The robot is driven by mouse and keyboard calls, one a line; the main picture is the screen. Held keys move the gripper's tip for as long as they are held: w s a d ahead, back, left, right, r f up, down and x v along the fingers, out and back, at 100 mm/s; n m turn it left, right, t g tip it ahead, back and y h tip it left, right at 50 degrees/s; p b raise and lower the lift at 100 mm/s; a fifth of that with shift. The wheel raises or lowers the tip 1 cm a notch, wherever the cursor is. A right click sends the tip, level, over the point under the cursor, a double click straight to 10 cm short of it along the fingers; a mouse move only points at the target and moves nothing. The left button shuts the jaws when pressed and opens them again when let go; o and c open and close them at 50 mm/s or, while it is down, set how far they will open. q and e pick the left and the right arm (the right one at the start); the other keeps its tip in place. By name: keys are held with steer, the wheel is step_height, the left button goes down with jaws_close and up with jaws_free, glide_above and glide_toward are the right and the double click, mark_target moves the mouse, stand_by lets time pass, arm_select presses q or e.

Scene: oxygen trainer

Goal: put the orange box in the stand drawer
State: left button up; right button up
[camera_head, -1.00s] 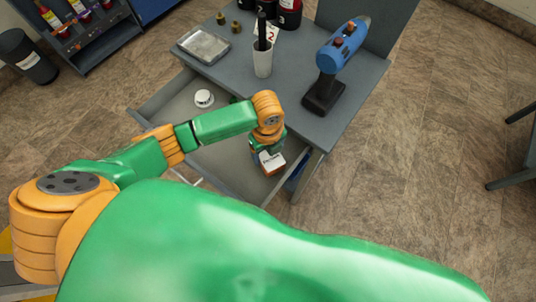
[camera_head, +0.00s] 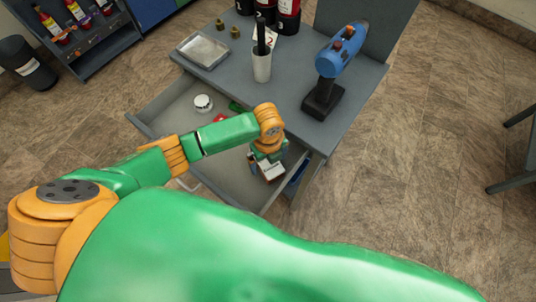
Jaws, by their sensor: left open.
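The stand drawer (camera_head: 170,112) is pulled out from the grey stand (camera_head: 290,92). The orange box (camera_head: 271,174), with a white label, is inside the drawer's right end, near its front corner. My left gripper (camera_head: 268,157) is directly above the box, reaching down into the drawer; it is open. The wrist and gripper hide part of the box, so I cannot tell whether the fingers still touch it. My right gripper is out of view.
A white round item (camera_head: 203,102) and a partly hidden red item (camera_head: 219,118) lie in the drawer.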

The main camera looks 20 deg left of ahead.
arm_select(q)
step_height(320, 180, up, 12)
steer(key=p, duration=0.1)
steer(key=shift+f, duration=0.25)
